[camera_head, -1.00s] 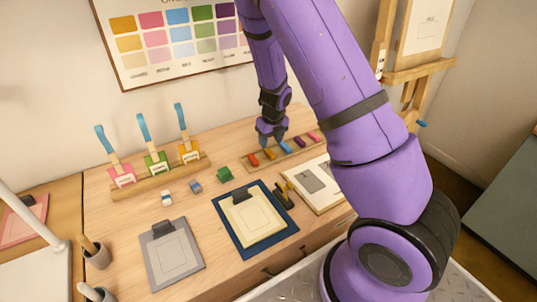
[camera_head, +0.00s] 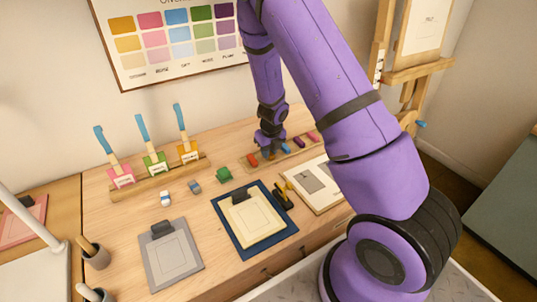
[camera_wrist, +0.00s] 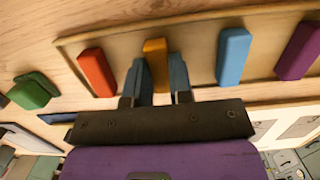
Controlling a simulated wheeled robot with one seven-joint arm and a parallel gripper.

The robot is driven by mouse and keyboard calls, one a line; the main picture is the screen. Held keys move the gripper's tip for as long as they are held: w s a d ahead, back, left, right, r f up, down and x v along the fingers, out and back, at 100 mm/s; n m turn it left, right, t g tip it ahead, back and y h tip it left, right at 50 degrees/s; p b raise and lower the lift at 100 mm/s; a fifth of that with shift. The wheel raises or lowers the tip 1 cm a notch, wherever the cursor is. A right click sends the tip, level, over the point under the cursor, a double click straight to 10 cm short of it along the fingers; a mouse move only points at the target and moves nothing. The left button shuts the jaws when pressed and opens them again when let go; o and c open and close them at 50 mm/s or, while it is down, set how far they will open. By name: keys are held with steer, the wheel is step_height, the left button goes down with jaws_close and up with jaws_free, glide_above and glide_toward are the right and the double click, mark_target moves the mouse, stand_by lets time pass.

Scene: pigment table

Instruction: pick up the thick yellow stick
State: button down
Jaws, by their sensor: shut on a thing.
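The thick yellow stick (camera_wrist: 155,62) is in the wrist view, between the two blue fingers of my gripper (camera_wrist: 157,75). The fingers are shut on its sides, and its upper end shows beyond them. The stick lies in the shallow wooden tray (camera_wrist: 65,45), between the red stick (camera_wrist: 96,72) and the blue stick (camera_wrist: 233,56). I cannot tell whether it is lifted off the tray floor. In the head view my gripper (camera_head: 268,153) is low over the tray (camera_head: 246,165) and hides most of the yellow stick.
A purple stick (camera_wrist: 298,50) lies farther right in the tray. A green block (camera_head: 224,174) is on the table just left of the tray. A clipboard on a blue mat (camera_head: 255,244) lies in front.

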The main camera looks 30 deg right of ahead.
steer(key=shift+r, duration=0.1)
steer(key=shift+r, duration=1.75)
steer(key=s+d, duration=0.1)
steer(key=s, duration=0.4)
steer(key=s+d+r, duration=0.1)
steer(key=s+d, duration=0.1)
steer(key=s, duration=0.3)
steer(key=s+d, duration=0.2)
steer(key=s, duration=0.3)
steer(key=shift+r, duration=0.15)
steer(key=shift+d, duration=0.1)
steer(key=c, duration=1.8)
jaws_free()
steer(key=shift+c, duration=0.3)
